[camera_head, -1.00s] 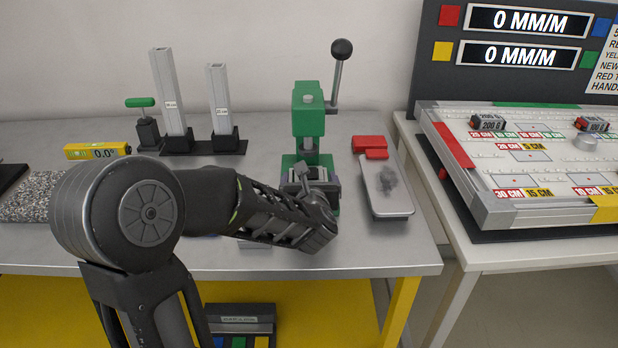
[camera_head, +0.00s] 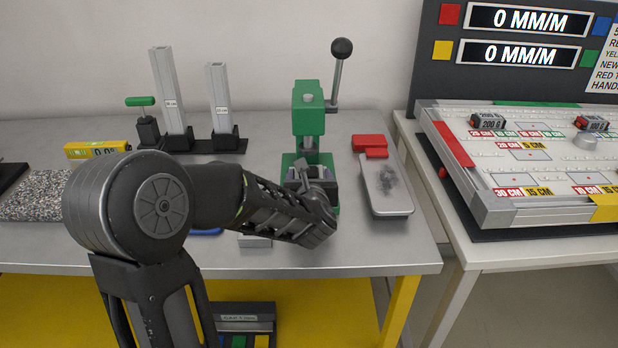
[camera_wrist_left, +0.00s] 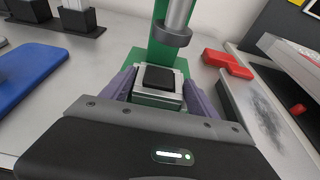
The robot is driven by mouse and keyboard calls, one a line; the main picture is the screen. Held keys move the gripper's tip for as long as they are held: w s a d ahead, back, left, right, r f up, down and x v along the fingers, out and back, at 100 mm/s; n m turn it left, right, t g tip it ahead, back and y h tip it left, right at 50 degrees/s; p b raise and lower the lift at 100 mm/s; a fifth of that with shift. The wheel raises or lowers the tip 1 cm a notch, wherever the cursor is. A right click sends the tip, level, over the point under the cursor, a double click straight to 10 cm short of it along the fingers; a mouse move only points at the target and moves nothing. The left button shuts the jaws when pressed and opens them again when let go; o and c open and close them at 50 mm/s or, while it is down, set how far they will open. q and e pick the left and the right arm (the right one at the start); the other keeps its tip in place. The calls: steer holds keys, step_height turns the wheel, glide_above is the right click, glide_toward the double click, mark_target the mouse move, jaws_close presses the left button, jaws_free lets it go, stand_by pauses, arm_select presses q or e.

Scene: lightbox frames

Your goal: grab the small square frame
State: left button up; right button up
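A small square piece (camera_wrist_left: 158,80) with a pale metallic rim and a dark centre sits at the base of the green press (camera_wrist_left: 165,48) in the left wrist view; it looks like the small square frame. My left gripper (camera_wrist_left: 160,92) has its purple fingers on either side of this piece, apart from each other. Whether they touch it is unclear. In the head view my left gripper (camera_head: 312,176) is in front of the press (camera_head: 308,110), and my wrist hides much of the press base. My right gripper is not in view.
A grey tray (camera_head: 387,185) and a red block (camera_head: 369,144) lie right of the press. Two metal columns (camera_head: 172,95) stand back left. A blue pad (camera_wrist_left: 30,72) lies left. The press lever (camera_head: 338,75) rises above. A game board (camera_head: 530,160) is on the right table.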

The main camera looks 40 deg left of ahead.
arm_select(q)
steer(key=c, duration=1.3)
steer(key=shift+o, duration=0.2)
steer(key=shift+r, duration=1.9)
steer(key=s+d, duration=0.4)
steer(key=s, duration=0.1)
steer(key=s+d+b, duration=0.1)
steer(key=s+d, duration=0.1)
steer(key=shift+s+f, duration=0.2)
steer(key=shift+s, duration=0.15)
steer(key=s+d+b, duration=0.1)
steer(key=s+b, duration=0.1)
steer(key=s+d+b, duration=0.2)
steer(key=b, duration=0.1)
steer(key=s+d+b, duration=0.1)
steer(key=s+b, duration=0.1)
steer(key=shift+d, duration=0.25)
steer(key=shift+s+d+r, duration=0.1)
steer(key=shift+s+d, duration=0.1)
steer(key=shift+s, duration=0.15)
